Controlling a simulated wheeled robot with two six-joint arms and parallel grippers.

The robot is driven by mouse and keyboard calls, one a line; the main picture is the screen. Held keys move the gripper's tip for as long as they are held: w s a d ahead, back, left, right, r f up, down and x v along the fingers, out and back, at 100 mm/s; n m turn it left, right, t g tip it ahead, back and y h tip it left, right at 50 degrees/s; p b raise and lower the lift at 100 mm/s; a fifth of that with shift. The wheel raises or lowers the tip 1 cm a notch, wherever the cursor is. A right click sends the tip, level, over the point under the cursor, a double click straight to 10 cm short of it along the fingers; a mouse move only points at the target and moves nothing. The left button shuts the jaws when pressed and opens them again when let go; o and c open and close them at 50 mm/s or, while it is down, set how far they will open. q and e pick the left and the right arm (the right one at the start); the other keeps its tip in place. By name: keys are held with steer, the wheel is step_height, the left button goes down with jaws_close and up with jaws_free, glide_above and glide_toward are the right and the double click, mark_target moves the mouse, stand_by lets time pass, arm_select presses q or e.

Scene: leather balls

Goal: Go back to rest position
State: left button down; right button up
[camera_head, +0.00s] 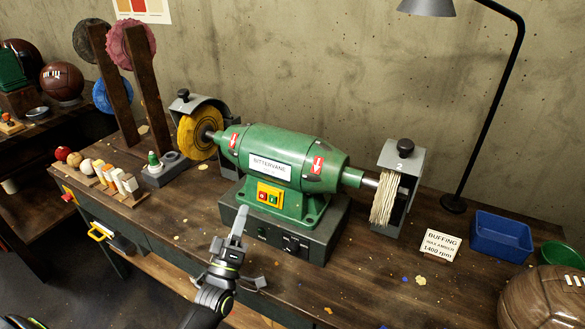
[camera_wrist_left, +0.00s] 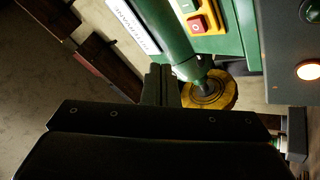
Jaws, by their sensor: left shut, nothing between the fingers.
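My left gripper (camera_head: 239,222) is in front of the green buffing machine (camera_head: 285,158), fingers pointing up and away over the front of its dark base (camera_head: 290,237). Its fingers are together with nothing between them. In the left wrist view the closed fingers (camera_wrist_left: 159,84) show in front of the green motor housing and the yellow wheel (camera_wrist_left: 212,92). I cannot tell whether the fingertips touch the base. My right gripper is in neither view.
The yellow switch plate (camera_head: 270,195) has a red and a green button. A white buffing wheel (camera_head: 386,198) is at right, with a sign (camera_head: 440,244), blue bin (camera_head: 500,236) and brown ball (camera_head: 545,298) beyond. Small items (camera_head: 105,178) stand left. The bench front (camera_head: 165,232) is mostly clear.

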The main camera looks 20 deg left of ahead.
arm_select(q)
steer(key=s+d+f+m+g+h, duration=0.2)
steer(key=s+d+f+m+g, duration=0.2)
steer(key=s+f+m+g, duration=0.65)
steer(key=s+a+f+m+g+y, duration=0.1)
steer(key=s+f+g, duration=0.1)
steer(key=s+g, duration=0.45)
steer(key=s+a+f+m+g+y, duration=0.1)
steer(key=s+f+g, duration=0.15)
steer(key=s, duration=0.75)
step_height(320, 180, down, 24)
steer(key=a+g, duration=0.1)
steer(key=g, duration=0.2)
steer(key=s+d+f+h, duration=0.1)
steer(key=s+f, duration=1.4)
steer(key=s, duration=0.1)
steer(key=shift+f+g, duration=0.35)
steer(key=shift+f, duration=0.05)
